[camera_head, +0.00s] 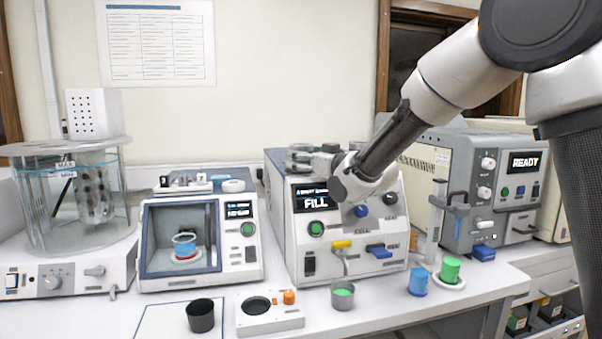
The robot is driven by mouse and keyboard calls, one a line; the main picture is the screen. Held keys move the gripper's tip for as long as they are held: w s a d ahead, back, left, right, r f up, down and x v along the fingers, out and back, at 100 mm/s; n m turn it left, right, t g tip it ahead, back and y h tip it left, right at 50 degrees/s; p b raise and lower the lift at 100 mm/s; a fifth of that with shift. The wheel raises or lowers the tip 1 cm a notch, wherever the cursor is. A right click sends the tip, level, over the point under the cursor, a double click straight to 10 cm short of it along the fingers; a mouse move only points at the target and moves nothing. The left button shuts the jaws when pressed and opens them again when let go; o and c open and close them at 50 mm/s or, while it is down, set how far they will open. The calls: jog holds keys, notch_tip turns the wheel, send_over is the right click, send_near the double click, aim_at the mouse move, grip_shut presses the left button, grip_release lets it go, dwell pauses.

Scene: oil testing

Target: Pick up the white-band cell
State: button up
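I cannot make out a cell with a clear white band. A clear cell (185,246) with blue and red colouring stands inside the open-fronted chamber of the left-centre tester (152,279). My arm reaches in from the upper right, and its wrist is in front of the machine marked FILL (283,227).
A glass bath (50,215) stands at left. A black cup (200,316), a white block (268,321), a cup with green content (343,301), a blue cup (418,282) and a green cup (450,268) line the front. A READY machine (470,235) stands at right.

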jog(key=c, duration=1.3)
jog(key=shift+o, duration=0.2)
jog(key=shift+r, duration=3.6)
jog(key=v, duration=1.8)
